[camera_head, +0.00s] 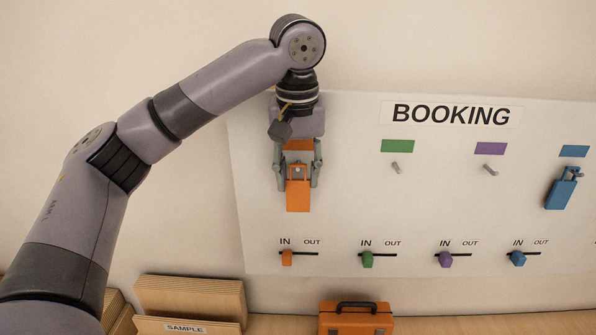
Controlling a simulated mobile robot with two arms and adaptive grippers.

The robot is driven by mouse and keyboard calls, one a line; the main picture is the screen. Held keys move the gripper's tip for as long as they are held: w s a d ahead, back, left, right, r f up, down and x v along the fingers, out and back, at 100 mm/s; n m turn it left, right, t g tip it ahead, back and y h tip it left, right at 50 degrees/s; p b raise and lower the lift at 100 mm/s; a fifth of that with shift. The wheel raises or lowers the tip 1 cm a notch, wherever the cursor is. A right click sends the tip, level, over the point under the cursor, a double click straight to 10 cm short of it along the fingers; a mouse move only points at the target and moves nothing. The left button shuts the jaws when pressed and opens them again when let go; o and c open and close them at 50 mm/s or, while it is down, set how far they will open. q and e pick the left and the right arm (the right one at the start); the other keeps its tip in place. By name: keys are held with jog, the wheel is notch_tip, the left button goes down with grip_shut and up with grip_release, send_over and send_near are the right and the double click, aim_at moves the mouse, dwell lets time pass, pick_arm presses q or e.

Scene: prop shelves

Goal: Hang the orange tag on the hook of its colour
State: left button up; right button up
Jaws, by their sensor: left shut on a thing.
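The orange tag (298,196) is held in my left gripper (298,180), in front of the white board's left part. The gripper points down, with one finger on each side of the tag's upper part. An orange label strip (299,145) shows on the board just above, between the gripper's fingers. The hook under that strip is hidden behind the gripper and tag, so I cannot tell whether the tag touches it. My right gripper is not in view.
The BOOKING board (350,225) has a bare green-label hook (396,168) and purple-label hook (491,170). A blue tag (560,194) hangs under the blue label. Colored IN/OUT sliders line the bottom. Below are an orange case (355,322) and wooden SAMPLE boxes (190,295).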

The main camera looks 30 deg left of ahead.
pick_arm(q)
jog(key=shift+s+f, duration=0.1)
jog(key=shift+f, duration=0.2)
jog(key=o, duration=1.3)
jog(key=shift+r, duration=0.15)
jog(key=shift+r, duration=0.15)
notch_tip(320, 180, up, 12)
jog(key=s, duration=0.1)
jog(key=shift+d, duration=0.3)
jog(key=shift+f, duration=0.2)
